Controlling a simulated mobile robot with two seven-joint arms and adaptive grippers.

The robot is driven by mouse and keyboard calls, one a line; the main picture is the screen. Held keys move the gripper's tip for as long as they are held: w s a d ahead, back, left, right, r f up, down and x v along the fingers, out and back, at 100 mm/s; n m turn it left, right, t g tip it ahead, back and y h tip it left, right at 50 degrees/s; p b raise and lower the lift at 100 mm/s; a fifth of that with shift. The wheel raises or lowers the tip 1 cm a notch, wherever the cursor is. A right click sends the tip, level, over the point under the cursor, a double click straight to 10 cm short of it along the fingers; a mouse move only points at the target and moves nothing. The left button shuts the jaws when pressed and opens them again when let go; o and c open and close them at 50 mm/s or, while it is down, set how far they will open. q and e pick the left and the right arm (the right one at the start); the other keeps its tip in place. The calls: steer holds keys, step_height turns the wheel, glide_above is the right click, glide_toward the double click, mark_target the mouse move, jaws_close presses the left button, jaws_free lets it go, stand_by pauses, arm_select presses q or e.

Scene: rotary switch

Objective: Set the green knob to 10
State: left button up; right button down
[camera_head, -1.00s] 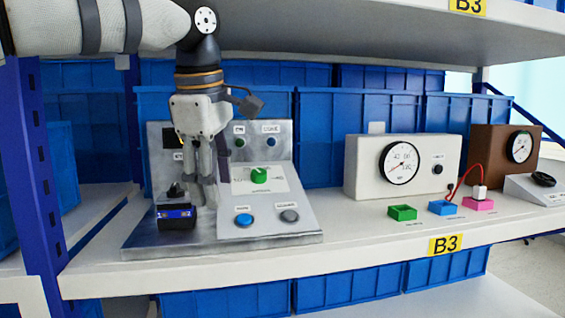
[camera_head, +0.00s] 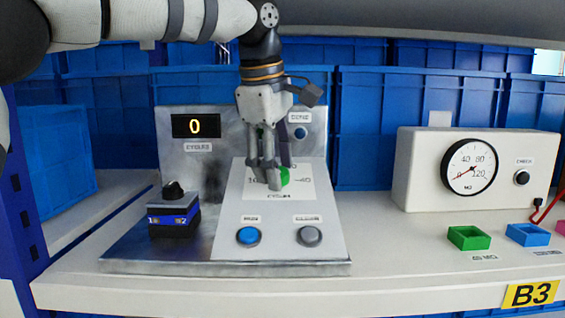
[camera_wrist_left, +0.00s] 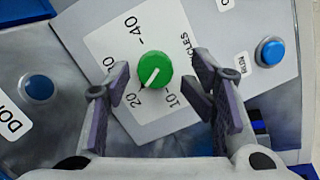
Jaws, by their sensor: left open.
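The green knob (camera_wrist_left: 154,68) sits on a white dial plate (camera_wrist_left: 105,42) in the left wrist view. Its white mark points to the lower left, close to the 20 label. The 10 label is at its lower right. In the head view the knob (camera_head: 284,176) is partly hidden behind my left gripper (camera_head: 268,180). In the wrist view my left gripper (camera_wrist_left: 163,90) is open, with one finger on each side of the knob and gaps between them. Whether the fingertips reach the knob's depth is unclear. My right gripper is not in view.
The metal panel carries a display (camera_head: 196,126) reading 0, a black rotary switch (camera_head: 174,215), a blue button (camera_head: 248,236) and a grey button (camera_head: 310,236). A white gauge box (camera_head: 415,170) and small coloured trays stand to the right. Blue crates line the back.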

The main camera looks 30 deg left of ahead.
arm_select(q)
steer(key=shift+f, duration=0.2)
steer(key=shift+w+a+f, duration=0.1)
steer(key=shift+w+f, duration=0.05)
steer(key=shift+w, duration=0.3)
steer(key=shift+c, duration=0.3)
steer(key=shift+s, duration=0.1)
steer(key=c, duration=1.1)
steer(key=shift+n, duration=0.3)
steer(key=n+t, duration=0.1)
steer(key=n, duration=0.4)
steer(key=shift+s, duration=0.1)
steer(key=n, duration=0.3)
steer(key=n+t, duration=0.1)
steer(key=n, duration=0.2)
steer(key=shift+s+y, duration=0.1)
steer(key=shift+y, duration=0.2)
steer(key=shift+n, duration=0.3)
